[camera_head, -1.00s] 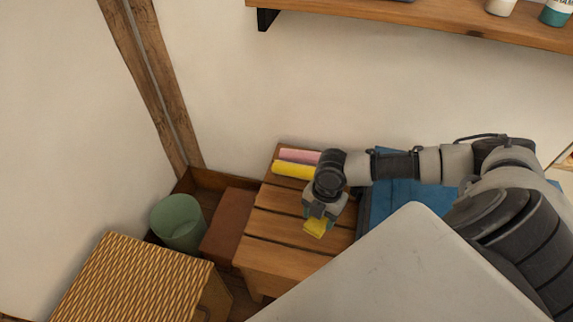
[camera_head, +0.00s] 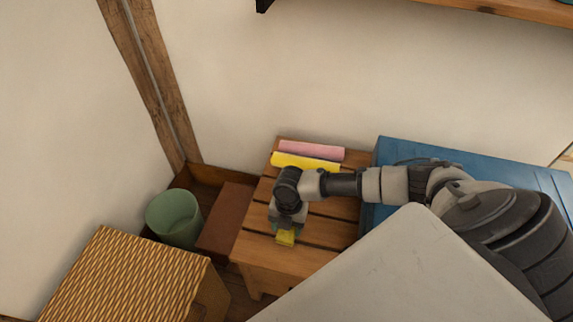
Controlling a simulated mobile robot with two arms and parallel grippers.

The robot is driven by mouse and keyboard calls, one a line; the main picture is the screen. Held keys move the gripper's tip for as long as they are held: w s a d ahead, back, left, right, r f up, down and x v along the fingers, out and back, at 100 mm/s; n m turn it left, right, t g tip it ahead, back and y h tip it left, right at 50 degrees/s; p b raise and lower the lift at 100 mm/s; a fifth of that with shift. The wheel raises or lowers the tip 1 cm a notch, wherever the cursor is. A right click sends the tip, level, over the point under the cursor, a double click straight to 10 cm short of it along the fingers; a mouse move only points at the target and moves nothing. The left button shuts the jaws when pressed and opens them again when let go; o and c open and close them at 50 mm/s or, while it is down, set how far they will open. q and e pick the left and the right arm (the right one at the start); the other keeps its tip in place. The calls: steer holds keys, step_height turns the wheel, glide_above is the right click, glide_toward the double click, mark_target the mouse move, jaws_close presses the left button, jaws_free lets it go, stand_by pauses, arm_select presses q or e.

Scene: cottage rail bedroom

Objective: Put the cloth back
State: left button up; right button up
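My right gripper (camera_head: 285,229) comes in from the right over a slatted wooden bench (camera_head: 265,257). It points down and is shut on a small yellow cloth (camera_head: 286,238), which shows just below the fingertips. I cannot tell whether the cloth touches the slats. Behind the gripper, a yellow roll (camera_head: 306,162) and a pink roll (camera_head: 311,150) lie side by side along the bench's back edge. My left gripper is not in view.
A blue surface (camera_head: 460,160) is right of the bench, partly behind my arm. Left of the bench are a reddish-brown box (camera_head: 226,222), a green bin (camera_head: 174,218) and a woven basket (camera_head: 125,280). The bench's front slats look bare. A wooden shelf (camera_head: 440,8) crosses the wall above.

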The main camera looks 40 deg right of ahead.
mark_target(287, 233)
step_height(287, 233, down, 4)
steer(key=shift+a+b, duration=0.1)
steer(key=shift+b, duration=0.35)
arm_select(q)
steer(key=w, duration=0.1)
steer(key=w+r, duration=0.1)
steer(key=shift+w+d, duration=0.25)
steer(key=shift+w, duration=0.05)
arm_select(e)
steer(key=shift+f, duration=0.1)
steer(key=shift+f, duration=0.15)
steer(key=o, duration=0.8)
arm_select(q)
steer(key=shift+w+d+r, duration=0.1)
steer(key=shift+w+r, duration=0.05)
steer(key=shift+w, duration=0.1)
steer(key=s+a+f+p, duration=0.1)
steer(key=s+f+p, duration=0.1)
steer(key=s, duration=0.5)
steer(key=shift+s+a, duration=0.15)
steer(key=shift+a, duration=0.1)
arm_select(e)
steer(key=r, duration=0.4)
steer(key=d+r, duration=0.1)
steer(key=r, duration=0.3)
steer(key=w+r, duration=0.1)
steer(key=r, duration=0.3)
steer(key=shift+w+d+r, duration=0.1)
steer(key=shift+d+r, duration=0.05)
